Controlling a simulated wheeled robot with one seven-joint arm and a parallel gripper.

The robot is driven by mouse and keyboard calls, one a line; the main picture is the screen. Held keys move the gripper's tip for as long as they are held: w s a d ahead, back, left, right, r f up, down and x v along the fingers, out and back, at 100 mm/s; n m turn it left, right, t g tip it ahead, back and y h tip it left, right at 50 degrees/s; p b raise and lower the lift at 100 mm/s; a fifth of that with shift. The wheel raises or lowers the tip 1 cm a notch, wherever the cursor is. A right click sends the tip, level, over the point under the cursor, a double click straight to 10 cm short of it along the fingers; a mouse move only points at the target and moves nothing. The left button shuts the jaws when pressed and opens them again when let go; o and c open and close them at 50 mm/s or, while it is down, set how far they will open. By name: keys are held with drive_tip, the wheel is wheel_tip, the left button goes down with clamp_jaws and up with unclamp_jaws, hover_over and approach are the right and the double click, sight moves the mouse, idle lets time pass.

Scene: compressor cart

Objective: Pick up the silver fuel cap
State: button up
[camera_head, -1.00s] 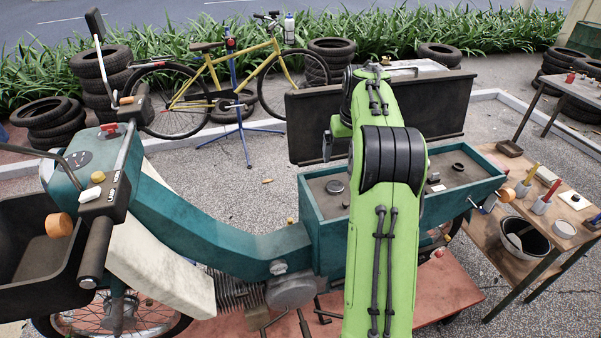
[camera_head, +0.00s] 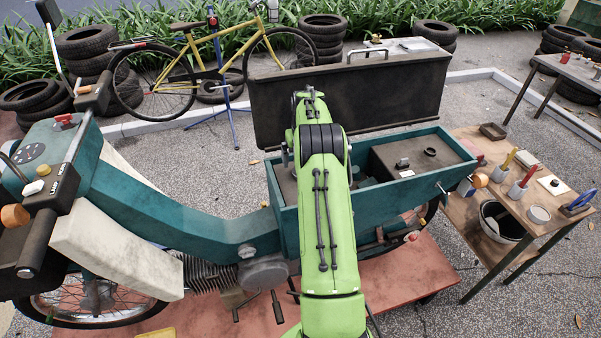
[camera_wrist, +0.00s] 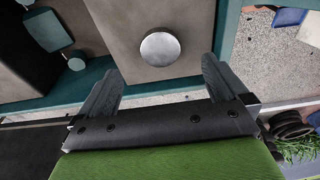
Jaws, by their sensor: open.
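The silver fuel cap (camera_wrist: 160,48) shows in the wrist view as a round metal disc. It sits on a flat brown-grey surface inside a teal-edged box. My gripper (camera_wrist: 161,68) is open and empty, its two dark fingers spread to the left and right of the cap, which appears just beyond the fingertips in the picture. I cannot tell the remaining height between them. In the head view the teal box (camera_head: 352,195) is part of the motorbike, and my green arm reaches over its left part. The arm hides the cap and the fingers there.
The box's teal walls stand around the cap's surface. A dark raised block (camera_head: 423,165) with small parts fills the box's right side. A dark upright panel (camera_head: 345,100) stands behind. A wooden table (camera_head: 465,208) with tools and a bucket (camera_head: 503,222) is at right.

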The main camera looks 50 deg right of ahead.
drive_tip(key=f, duration=0.3)
drive_tip(key=f+p, duration=0.1)
drive_tip(key=f, duration=0.1)
drive_tip(key=shift+w+d+f, duration=0.2)
drive_tip(key=shift+w+f, duration=0.1)
drive_tip(key=shift+w, duration=0.1)
drive_tip(key=shift+a, duration=0.1)
drive_tip(key=c, duration=1.1)
